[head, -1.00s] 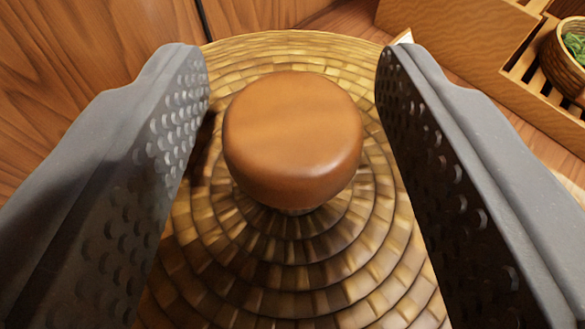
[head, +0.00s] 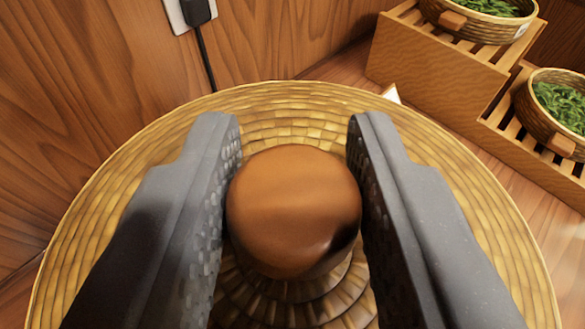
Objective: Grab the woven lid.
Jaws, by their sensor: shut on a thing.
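The woven lid (head: 110,215) is a wide, round, golden-brown disc of coiled weave, seen from above. It fills most of the lower head view. A smooth, rounded brown wooden knob (head: 293,210) stands at its middle. My gripper (head: 294,150) has its two dark grey, dimpled fingers on the left and right sides of the knob, shut on it. The fingers hide parts of the lid on both sides. What lies under the lid is hidden.
A wooden wall (head: 90,100) rises behind on the left, with a white socket and a black cord (head: 203,55). A stepped slatted wooden stand (head: 440,65) at the upper right bears woven baskets of green leaves (head: 560,105). A small white card (head: 391,93) stands behind the lid.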

